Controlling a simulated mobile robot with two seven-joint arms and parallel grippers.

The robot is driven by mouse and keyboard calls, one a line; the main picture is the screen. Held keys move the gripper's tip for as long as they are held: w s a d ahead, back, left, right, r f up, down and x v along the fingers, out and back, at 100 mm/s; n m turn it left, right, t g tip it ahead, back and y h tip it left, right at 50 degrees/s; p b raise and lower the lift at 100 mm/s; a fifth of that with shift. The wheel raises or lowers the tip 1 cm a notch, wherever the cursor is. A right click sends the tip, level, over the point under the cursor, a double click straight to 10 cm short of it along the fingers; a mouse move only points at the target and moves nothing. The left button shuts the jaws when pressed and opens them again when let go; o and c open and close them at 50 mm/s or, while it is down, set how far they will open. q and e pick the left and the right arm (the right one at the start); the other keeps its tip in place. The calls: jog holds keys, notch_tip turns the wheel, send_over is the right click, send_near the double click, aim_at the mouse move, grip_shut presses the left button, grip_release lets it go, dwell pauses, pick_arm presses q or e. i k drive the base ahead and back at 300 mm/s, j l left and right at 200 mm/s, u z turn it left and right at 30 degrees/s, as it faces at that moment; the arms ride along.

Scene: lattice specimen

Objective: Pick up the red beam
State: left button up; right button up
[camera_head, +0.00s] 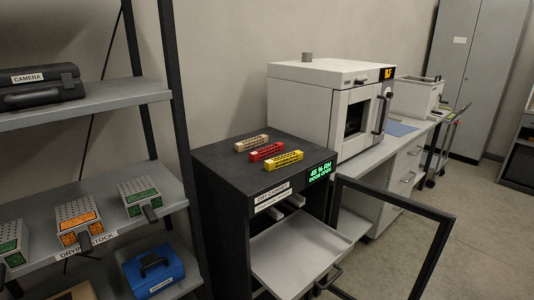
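The red beam (266,152) lies flat on the black top of the dry cabinet (221,169). It is the middle one of three short lattice beams lying roughly parallel. A beige beam (251,142) lies just behind it and a yellow beam (284,160) just in front, with small gaps between them. Neither of my grippers shows in the head view.
The dry cabinet's glass door (392,205) stands open to the right, and its grey shelf (300,250) is pulled out. A shelf rack (100,97) with a camera case, canisters and a blue box stands at left. A white oven (311,90) stands behind on a bench.

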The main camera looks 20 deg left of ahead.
aim_at(255, 157)
jog(key=i+l+u, duration=0.1)
jog(key=i+l, duration=0.3)
jog(key=i+l+u, duration=0.15)
jog(key=i+l, duration=0.2)
jog(key=i+l+u, duration=0.1)
jog(key=i+l, duration=0.3)
jog(key=l, duration=0.2)
